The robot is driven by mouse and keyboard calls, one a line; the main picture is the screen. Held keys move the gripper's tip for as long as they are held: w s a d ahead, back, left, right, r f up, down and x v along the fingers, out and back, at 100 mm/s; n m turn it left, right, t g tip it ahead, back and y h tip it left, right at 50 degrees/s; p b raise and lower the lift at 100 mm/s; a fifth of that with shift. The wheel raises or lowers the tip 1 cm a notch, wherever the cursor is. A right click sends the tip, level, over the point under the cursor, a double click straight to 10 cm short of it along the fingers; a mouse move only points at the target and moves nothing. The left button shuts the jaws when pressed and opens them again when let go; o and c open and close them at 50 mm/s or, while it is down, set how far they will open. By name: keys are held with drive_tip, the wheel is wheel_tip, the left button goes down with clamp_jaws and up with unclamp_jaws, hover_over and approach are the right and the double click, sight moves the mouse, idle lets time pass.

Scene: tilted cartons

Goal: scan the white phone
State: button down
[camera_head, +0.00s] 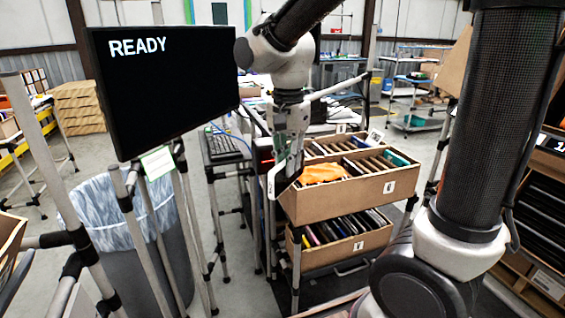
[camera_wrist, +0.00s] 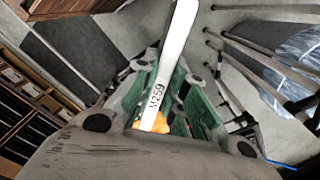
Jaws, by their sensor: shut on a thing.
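My gripper (camera_head: 288,150) hangs in the middle of the head view, beside the upper carton's left end. It is shut on the white phone (camera_head: 271,183), which shows as a thin, tilted slab with a pale edge. The black monitor (camera_head: 165,85) at the left reads "READY". A scanner is not clearly made out.
The upper carton (camera_head: 345,197) holds an orange cloth (camera_head: 322,173) and several upright devices. The lower carton (camera_head: 345,255) below holds more devices. A keyboard (camera_head: 221,148) lies left of my gripper. A lined bin (camera_head: 120,225) stands below the monitor, among metal tube frames.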

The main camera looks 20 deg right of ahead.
drive_tip(key=shift+s+a+m, duration=0.4)
drive_tip(key=shift+s+m, duration=0.1)
drive_tip(key=shift+m, duration=0.2)
drive_tip(key=shift+s+a+m, duration=0.2)
drive_tip(key=shift+s+m, duration=0.1)
drive_tip(key=shift+m, duration=0.2)
drive_tip(key=shift+f+m, duration=0.1)
drive_tip(key=shift+m, duration=0.8)
drive_tip(key=w+f, duration=0.5)
drive_tip(key=shift+d+r, duration=0.1)
drive_tip(key=shift+r, duration=0.05)
drive_tip(key=shift+r, duration=2.4)
